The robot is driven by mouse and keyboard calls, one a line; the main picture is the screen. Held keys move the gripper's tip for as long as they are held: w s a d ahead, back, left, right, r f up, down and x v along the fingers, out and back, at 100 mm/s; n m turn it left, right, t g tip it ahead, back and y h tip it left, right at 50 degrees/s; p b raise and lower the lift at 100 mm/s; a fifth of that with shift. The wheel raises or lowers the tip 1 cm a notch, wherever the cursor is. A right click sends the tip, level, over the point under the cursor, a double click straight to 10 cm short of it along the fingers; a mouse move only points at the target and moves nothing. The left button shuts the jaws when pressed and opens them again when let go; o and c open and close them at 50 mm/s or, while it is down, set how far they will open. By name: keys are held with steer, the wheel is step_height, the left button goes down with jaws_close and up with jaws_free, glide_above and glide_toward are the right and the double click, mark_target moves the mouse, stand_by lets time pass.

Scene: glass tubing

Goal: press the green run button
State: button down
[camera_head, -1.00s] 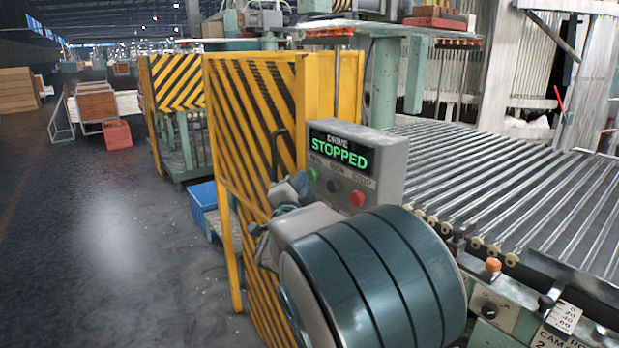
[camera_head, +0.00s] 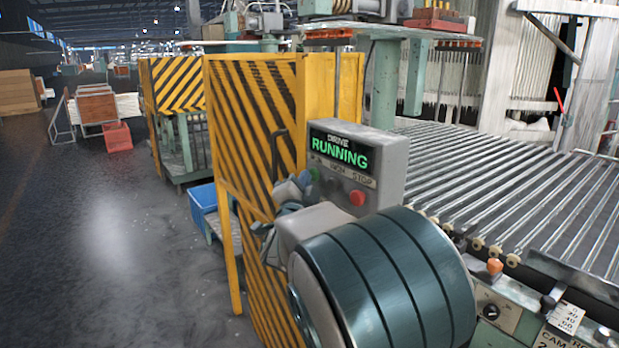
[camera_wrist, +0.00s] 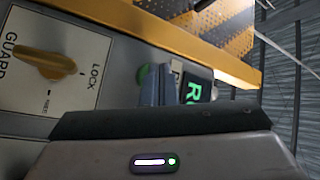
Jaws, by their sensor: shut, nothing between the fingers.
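The fingers hold nothing.
A black knob (camera_head: 334,186) and a red stop button (camera_head: 357,198) sit right of the green one. Yellow-black guard panels (camera_head: 255,120) stand to the left and behind. The wrist view shows a yellow guard-lock handle (camera_wrist: 45,63). A roller bed (camera_head: 520,190) fills the right.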

stand_by(0.4)
steer(key=shift+s+a, duration=0.5)
steer(key=shift+a, duration=0.15)
